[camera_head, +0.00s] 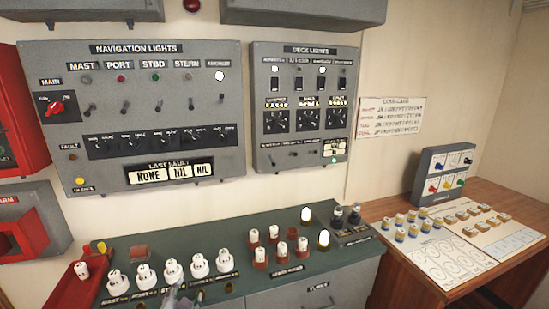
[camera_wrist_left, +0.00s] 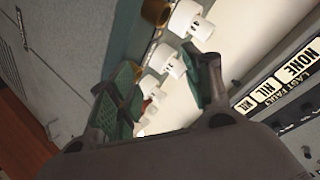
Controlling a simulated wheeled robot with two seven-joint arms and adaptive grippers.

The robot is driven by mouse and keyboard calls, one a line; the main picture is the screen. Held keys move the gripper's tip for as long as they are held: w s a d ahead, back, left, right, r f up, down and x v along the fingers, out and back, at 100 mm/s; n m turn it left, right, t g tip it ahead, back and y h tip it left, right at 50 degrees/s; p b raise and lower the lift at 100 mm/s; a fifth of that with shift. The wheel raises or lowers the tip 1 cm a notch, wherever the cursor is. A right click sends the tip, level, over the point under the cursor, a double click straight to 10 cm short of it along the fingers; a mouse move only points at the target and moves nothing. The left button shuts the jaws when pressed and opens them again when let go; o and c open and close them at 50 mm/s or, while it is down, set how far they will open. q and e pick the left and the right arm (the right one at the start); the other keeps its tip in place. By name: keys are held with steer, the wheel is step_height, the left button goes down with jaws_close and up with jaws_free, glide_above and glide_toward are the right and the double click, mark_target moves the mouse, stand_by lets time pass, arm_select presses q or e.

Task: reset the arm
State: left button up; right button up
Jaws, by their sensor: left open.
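My left gripper (camera_head: 183,301) shows at the bottom edge of the head view, in front of the row of white lamp holders (camera_head: 173,272) on the green counter. In the left wrist view my left gripper (camera_wrist_left: 165,84) is open, with its two green-padded fingers apart. White lamp holders (camera_wrist_left: 171,60) show beyond and between the fingers; I see nothing gripped. Most of the left arm is out of the head view. My right gripper is in neither view.
The navigation lights panel (camera_head: 130,60) and deck lights panel (camera_head: 300,140) are on the wall. The green counter (camera_head: 215,235) holds several bulbs and a red tray (camera_head: 72,292) at left. A wooden desk (camera_head: 492,196) with sheets and small parts stands at right.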

arm_select(q)
steer(key=s+d+f+n+g+h, duration=0.1)
steer(key=s+f+n+g, duration=0.1)
steer(key=s+f+g, duration=0.55)
steer(key=s+d+f+n+g+h, duration=0.2)
steer(key=s+f+n, duration=0.15)
steer(key=s, duration=0.75)
step_height(320, 180, down, 34)
steer(key=s+r+m, duration=0.1)
steer(key=s, duration=0.2)
steer(key=s+a+f+g, duration=0.1)
steer(key=s+a+f, duration=0.1)
steer(key=s+f, duration=0.8)
steer(key=s+a+f+g, duration=0.1)
steer(key=s+a+f, duration=0.2)
steer(key=s+f, duration=0.7)
steer(key=shift+s+f+y, duration=0.3)
steer(key=shift+s, duration=0.75)
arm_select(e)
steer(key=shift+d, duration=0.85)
arm_select(q)
steer(key=shift+s, duration=0.1)
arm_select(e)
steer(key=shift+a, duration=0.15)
